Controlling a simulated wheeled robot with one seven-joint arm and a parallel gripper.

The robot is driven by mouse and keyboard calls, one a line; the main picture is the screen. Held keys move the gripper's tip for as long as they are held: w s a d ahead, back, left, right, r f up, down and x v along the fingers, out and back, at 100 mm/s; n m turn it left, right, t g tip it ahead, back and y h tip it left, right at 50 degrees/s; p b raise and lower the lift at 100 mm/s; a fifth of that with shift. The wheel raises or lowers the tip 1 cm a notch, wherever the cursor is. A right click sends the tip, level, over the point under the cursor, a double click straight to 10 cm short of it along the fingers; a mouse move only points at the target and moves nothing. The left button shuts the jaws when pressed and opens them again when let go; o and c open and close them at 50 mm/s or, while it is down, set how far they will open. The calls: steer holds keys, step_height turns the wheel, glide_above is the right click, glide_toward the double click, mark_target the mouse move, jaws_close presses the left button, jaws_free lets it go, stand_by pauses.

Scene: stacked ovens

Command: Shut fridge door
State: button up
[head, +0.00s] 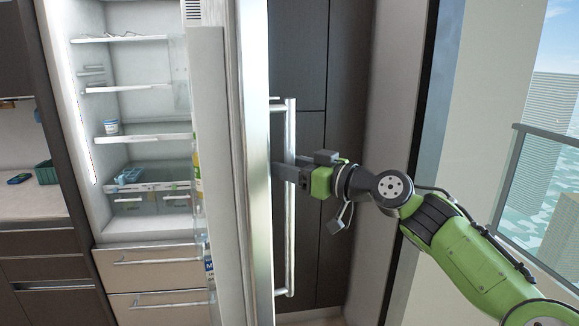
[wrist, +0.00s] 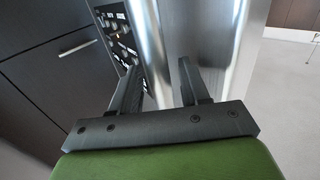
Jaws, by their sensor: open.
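The fridge (head: 140,60) stands open in the head view, its lit shelves showing. Its tall steel door (head: 258,200) is swung out toward me and seen nearly edge-on. A long vertical bar handle (head: 290,230) is on the door's right side. My gripper (head: 279,172) is at the outer side of the door, by the middle of the handle. In the wrist view my gripper (wrist: 160,78) has its two fingers spread, with shiny steel (wrist: 175,40) beyond them. I cannot tell whether the fingers touch the door or handle.
Two drawers (head: 160,275) are below the fridge opening. A counter (head: 30,200) with a green container (head: 46,172) is at the left. Dark cabinet panels (head: 335,110) are behind the handle. A window with a railing (head: 515,170) is at the right.

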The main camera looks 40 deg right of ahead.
steer(key=shift+w, duration=0.1)
jaws_close()
steer(key=shift+a, duration=0.15)
